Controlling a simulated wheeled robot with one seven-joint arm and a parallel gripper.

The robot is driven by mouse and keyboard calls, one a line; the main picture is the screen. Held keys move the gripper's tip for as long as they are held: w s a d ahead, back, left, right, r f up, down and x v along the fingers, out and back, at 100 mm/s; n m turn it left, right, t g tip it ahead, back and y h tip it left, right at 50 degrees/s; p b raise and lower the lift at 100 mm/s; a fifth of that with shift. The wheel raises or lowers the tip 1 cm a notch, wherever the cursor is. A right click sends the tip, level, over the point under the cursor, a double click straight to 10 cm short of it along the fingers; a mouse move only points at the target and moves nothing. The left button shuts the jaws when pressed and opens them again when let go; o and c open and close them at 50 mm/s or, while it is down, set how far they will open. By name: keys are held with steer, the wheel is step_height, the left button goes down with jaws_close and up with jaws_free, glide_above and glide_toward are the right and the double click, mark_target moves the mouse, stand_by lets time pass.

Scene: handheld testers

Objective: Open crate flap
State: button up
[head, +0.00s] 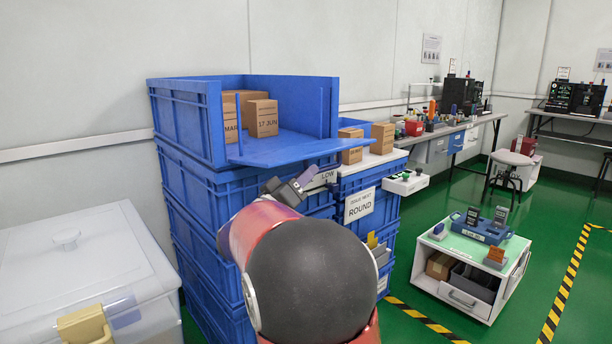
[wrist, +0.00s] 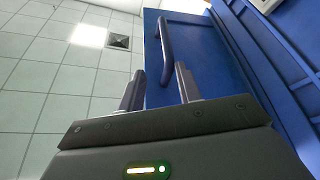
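The top blue crate (head: 187,120) stands on a stack of blue crates. Its front flap (head: 285,150) is swung down and out, roughly level, with the crate's front open. Cardboard boxes (head: 263,118) show inside. My gripper (head: 307,177) is just below the flap's outer edge, partly hidden by my arm. In the wrist view I look up at the flap's blue outer face (wrist: 205,50) and its bar handle (wrist: 166,48). My gripper (wrist: 160,71) is open, and the handle's near end shows between the fingers. I cannot tell whether they touch it.
A white lidded bin (head: 70,260) stands at the left. A low white cart (head: 470,300) is further right. Green floor is clear between cart and workbench.

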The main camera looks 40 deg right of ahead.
steer(key=b+v, duration=0.2)
steer(key=v, duration=0.7)
steer(key=shift+w, duration=0.3)
stand_by(0.5)
steer(key=shift+f, duration=0.1)
stand_by(0.5)
